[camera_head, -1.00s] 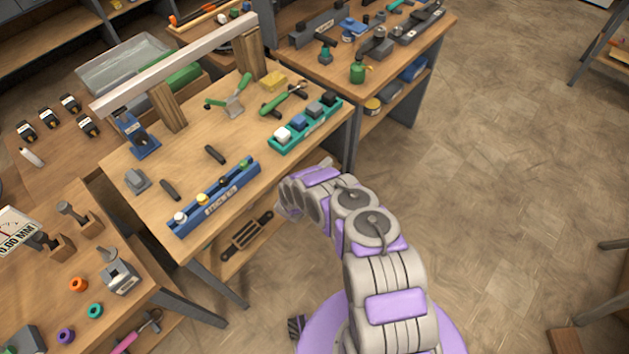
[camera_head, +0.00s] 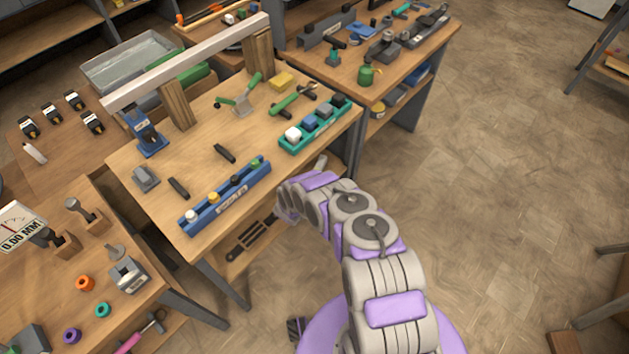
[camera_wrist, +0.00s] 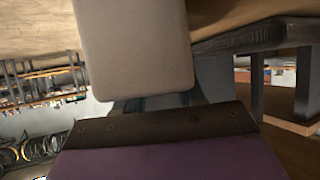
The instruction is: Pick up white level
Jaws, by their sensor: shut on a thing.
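In the wrist view a pale, off-white block (camera_wrist: 135,45) with rounded corners fills the upper middle, against the dark edge of my purple gripper (camera_wrist: 165,122). My gripper is shut on this block. The frames show only one end of it, with no vial or marking, so I cannot tell for sure that it is the white level. In the head view my arm reaches to the near right edge of the middle workbench. My gripper is mostly hidden there behind my own arm. A small pale piece (camera_head: 321,162) sticks out past the arm by the bench edge.
The middle workbench (camera_head: 150,190) carries a long white bar (camera_head: 190,62) on wooden posts, a blue rack (camera_head: 225,200) with knobs and a teal tray (camera_head: 315,130) with small blocks. Other benches stand left and behind. Open floor (camera_head: 500,180) lies to the right.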

